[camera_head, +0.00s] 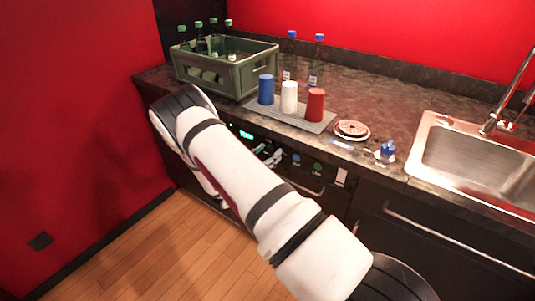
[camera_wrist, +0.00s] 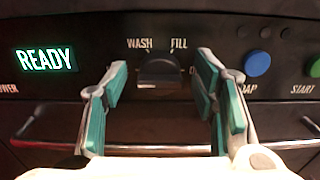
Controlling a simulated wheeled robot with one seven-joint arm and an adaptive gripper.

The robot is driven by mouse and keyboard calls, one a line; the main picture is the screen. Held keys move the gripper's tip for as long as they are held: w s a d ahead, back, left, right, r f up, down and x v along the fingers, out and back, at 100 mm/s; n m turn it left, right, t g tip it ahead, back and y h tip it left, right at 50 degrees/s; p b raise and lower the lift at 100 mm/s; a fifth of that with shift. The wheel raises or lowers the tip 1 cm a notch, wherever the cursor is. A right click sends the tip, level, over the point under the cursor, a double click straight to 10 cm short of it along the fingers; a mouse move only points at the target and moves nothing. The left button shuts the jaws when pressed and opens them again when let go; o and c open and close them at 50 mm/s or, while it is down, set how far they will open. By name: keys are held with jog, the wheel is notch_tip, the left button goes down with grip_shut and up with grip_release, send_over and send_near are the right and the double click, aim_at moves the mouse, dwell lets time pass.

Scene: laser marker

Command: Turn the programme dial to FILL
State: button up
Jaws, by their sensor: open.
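The programme dial (camera_wrist: 160,70) is a dark knob on the black front panel, at the upper middle of the wrist view. The word WASH stands above it to the left and FILL above it to the right. Another label right of the dial is mostly hidden by a finger. I cannot tell which mark the dial points at. My gripper (camera_wrist: 161,78) is open, with one teal-padded finger on each side of the dial and gaps between pads and dial. In the head view my gripper (camera_head: 270,154) is at the panel and the dial is not clearly visible.
A lit display (camera_wrist: 46,59) reads READY. Right of the dial are a blue button (camera_wrist: 257,63) and a green START button (camera_wrist: 314,67). A bar handle (camera_wrist: 285,144) runs below. On the counter stand a crate (camera_head: 252,75), cups and a sink (camera_head: 430,150).

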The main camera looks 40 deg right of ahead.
jog(key=c, duration=1.2)
jog(key=shift+o, duration=0.2)
